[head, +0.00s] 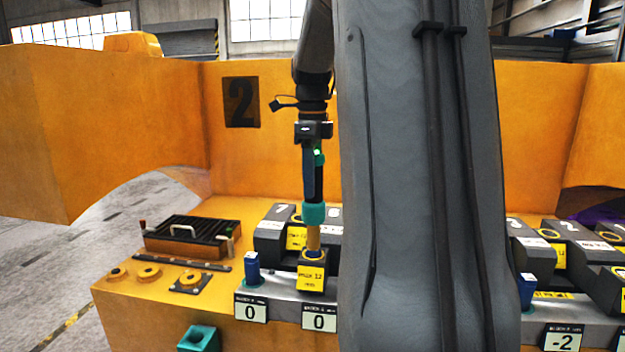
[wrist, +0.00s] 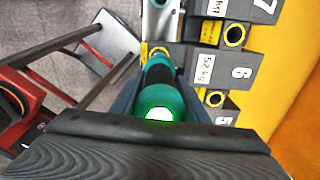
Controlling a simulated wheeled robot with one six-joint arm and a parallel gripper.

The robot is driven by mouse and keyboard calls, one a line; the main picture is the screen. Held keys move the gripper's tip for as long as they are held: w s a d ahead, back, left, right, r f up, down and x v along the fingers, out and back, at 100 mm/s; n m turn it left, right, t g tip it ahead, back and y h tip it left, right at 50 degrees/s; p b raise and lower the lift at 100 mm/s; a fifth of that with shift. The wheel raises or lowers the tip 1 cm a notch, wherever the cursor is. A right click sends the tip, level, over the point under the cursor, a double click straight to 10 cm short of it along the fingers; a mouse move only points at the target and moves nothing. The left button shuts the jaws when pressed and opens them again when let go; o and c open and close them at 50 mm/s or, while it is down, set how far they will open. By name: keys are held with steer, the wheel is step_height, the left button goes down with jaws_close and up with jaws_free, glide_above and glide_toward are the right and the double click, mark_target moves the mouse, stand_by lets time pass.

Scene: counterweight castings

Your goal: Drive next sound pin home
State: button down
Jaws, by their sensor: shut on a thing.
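My gripper (head: 312,165) is shut on an upright teal and black tool (head: 313,214), which also shows in the wrist view (wrist: 165,95) with a lit green end facing the camera. Below the tool's teal collar is a brass-coloured shaft or pin (head: 313,238). A blue pin-like piece (head: 252,268) stands to the left, and another blue piece (head: 527,290) stands to the right of my arm.
Numbered dark castings (wrist: 240,75) with yellow-ringed holes stand in a row. A black-topped tray (head: 193,236) sits at left, with a teal block (head: 198,338) in front. My arm hides the middle.

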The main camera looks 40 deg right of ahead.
steer(key=shift+f, duration=1)
stand_by(0.8)
step_height(320, 180, up, 5)
steer(key=p, duration=0.3)
steer(key=shift+p, duration=0.3)
steer(key=shift+r, duration=2.55)
steer(key=shift+s, duration=0.1)
